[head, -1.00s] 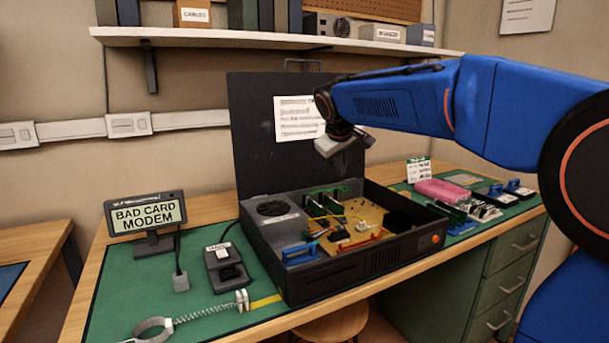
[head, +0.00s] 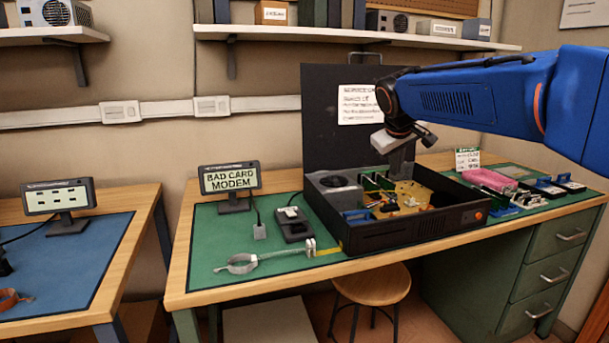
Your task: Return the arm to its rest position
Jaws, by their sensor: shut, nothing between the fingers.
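My blue arm enters from the right, and my gripper (head: 402,164) hangs at its end above the open black computer case (head: 400,238). The gripper is shut and empty. Its lower end overlaps the back of the case interior in the picture; I cannot tell the exact gap. The case lid (head: 328,132) stands upright behind, with a paper sheet on it.
A monitor (head: 230,180) reads "BAD CARD MODEM". A wrist strap (head: 242,263) and a small dark device (head: 292,224) lie on the green mat. A stool (head: 371,285) stands below.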

